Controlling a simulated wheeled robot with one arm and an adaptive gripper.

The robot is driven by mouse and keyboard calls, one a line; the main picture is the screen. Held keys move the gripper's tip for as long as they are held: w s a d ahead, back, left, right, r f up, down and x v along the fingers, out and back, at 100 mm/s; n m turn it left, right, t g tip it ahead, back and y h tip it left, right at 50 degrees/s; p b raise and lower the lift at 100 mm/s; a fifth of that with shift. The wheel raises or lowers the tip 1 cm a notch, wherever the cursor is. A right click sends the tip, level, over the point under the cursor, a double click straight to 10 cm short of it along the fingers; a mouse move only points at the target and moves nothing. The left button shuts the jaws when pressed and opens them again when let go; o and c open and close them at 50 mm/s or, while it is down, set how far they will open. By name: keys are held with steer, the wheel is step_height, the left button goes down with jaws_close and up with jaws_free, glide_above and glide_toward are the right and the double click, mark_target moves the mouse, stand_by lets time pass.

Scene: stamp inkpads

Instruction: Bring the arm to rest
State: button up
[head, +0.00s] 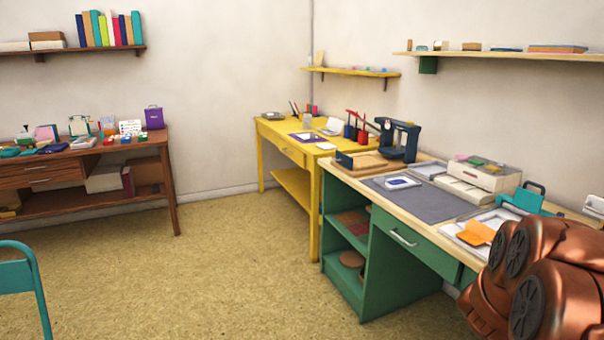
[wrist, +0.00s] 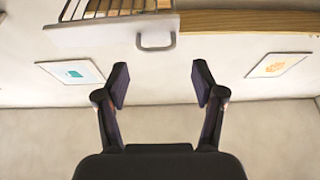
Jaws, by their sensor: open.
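My gripper (wrist: 160,85) shows in the wrist view with its two dark fingers spread apart and nothing between them. Beyond it are a pale wall, two framed pictures and a wooden shelf. In the head view, part of my copper-coloured arm (head: 540,275) is at the lower right, in front of the green desk (head: 400,265). My gripper itself cannot be made out in the head view.
The green desk holds a grey mat (head: 425,198), an orange item (head: 477,233) and a dark press (head: 398,140). A yellow desk (head: 285,140) and a brown desk (head: 130,192) stand farther back. A teal chair (head: 25,275) is at the left. Open floor (head: 220,265) lies between.

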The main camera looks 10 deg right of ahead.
steer(key=w+a+f+n+t+y, duration=0.3)
steer(key=w+a+f+y, duration=0.25)
steer(key=w+a, duration=0.3)
steer(key=w+a+f+n+t+y, duration=0.45)
steer(key=w+a+y, duration=0.25)
steer(key=a, duration=0.2)
steer(key=s+a+f+n+g+y, duration=0.25)
steer(key=a+f+y, duration=0.2)
steer(key=a, duration=0.65)
steer(key=s+a+f+n+g+y, duration=0.2)
steer(key=s+a+f+y, duration=0.25)
steer(key=a, duration=0.65)
steer(key=s+a+f+n+g, duration=0.1)
steer(key=s+a+g, duration=0.2)
steer(key=s, duration=0.5)
steer(key=s+a+n+g, duration=0.15)
steer(key=s+g, duration=0.25)
steer(key=s, duration=0.5)
steer(key=s+a+f+n+g, duration=0.1)
steer(key=s+a+g, duration=0.2)
steer(key=s, duration=0.5)
step_height(320, 180, up, 26)
steer(key=s+p, duration=0.2)
steer(key=p, duration=2.2)
steer(key=shift+t, duration=0.3)
steer(key=shift+a+f+y, duration=0.1)
steer(key=shift+f+y, duration=0.05)
steer(key=shift+y, duration=0.1)
